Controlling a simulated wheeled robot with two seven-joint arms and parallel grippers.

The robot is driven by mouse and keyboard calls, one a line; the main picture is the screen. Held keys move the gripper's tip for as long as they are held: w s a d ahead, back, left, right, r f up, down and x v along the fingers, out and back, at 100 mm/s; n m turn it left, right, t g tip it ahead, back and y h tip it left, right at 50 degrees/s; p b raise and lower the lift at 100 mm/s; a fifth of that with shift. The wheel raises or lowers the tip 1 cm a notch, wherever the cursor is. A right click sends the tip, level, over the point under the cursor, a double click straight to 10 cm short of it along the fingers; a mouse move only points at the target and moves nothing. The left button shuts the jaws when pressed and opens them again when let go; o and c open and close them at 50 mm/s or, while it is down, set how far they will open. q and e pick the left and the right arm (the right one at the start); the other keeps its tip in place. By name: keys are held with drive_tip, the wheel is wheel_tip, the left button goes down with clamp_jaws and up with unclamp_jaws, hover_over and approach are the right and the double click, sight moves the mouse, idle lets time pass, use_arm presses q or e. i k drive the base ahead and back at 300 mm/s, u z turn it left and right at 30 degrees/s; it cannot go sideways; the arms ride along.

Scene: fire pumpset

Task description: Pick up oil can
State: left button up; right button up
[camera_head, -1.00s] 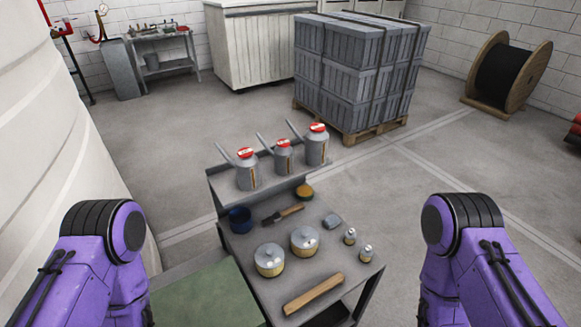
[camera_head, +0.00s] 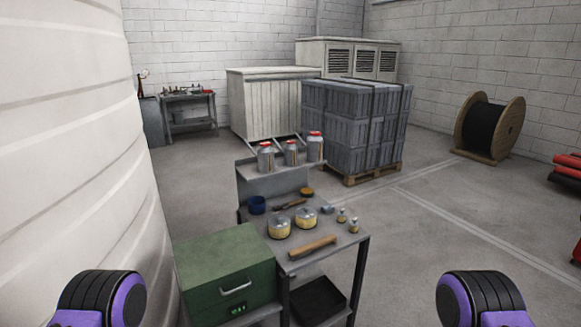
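The cans stand upright, close together. Purple and black links of my two arms show at the bottom left and bottom right. Neither gripper is in view, and nothing of mine is near the cans.
Strapped crates (camera_head: 350,125) stand behind.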

sight(290, 150)
drive_tip(key=z, duration=1.3)
drive_tip(key=i, duration=1.75)
drive_tip(key=u, duration=0.5)
